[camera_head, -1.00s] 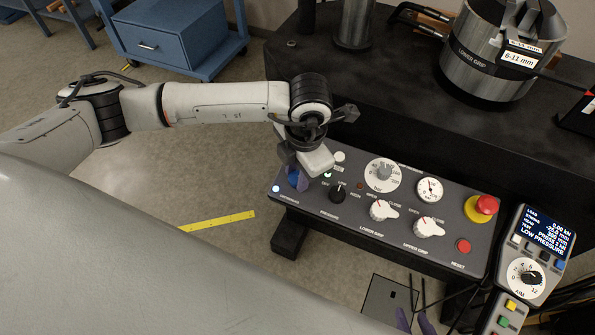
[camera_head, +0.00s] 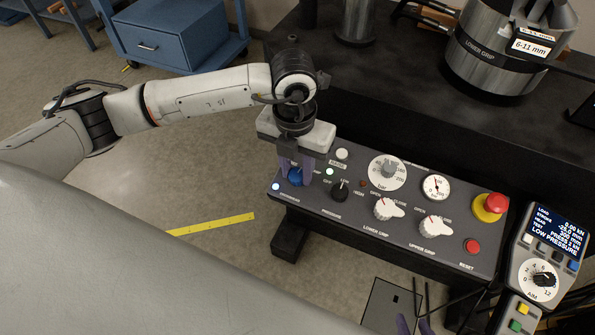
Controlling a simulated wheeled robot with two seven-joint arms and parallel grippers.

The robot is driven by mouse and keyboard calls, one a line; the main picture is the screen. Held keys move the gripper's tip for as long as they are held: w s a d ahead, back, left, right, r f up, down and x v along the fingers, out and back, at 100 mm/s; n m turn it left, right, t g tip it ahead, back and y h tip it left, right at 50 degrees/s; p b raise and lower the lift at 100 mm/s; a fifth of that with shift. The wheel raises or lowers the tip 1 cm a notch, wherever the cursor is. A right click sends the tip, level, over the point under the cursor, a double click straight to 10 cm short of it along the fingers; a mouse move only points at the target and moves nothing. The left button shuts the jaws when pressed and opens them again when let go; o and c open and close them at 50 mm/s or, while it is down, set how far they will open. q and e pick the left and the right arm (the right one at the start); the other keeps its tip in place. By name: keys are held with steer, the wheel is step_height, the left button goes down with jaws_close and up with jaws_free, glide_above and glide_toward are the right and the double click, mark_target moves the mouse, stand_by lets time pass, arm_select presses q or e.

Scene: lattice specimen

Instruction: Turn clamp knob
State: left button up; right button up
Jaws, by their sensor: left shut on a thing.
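A dark control panel (camera_head: 340,230) carries a blue knob (camera_head: 295,177) at its left end. My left gripper (camera_head: 295,172) points down at this knob, with its two purple fingers on either side of it, shut on it. The fingers partly hide the knob. Two white knobs, lower grip (camera_head: 386,208) and upper grip (camera_head: 433,226), stand further right with open and close marks. A black pressure knob (camera_head: 340,191) is between. My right gripper (camera_head: 413,325) shows only as two purple fingertips at the bottom edge, apart and empty.
The panel also has two gauges, a red emergency button (camera_head: 492,204) on yellow and a red reset button (camera_head: 472,246). A handset (camera_head: 541,258) with a "LOW PRESSURE" screen is at right. A steel lower grip cylinder (camera_head: 495,55) stands behind. Floor at left is open.

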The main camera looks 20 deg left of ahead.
arm_select(q)
steer(key=n+h+b, duration=0.1)
steer(key=n, duration=0.4)
steer(key=shift+a+n, duration=0.15)
steer(key=shift+n, duration=0.15)
steer(key=n+b, duration=0.1)
steer(key=n, duration=0.2)
steer(key=shift+a+t+h, duration=0.1)
steer(key=shift+t+h, duration=0.3)
steer(key=shift+r+n, duration=0.1)
steer(key=shift+n, duration=1)
steer(key=o, duration=1)
steer(key=shift+o, duration=0.3)
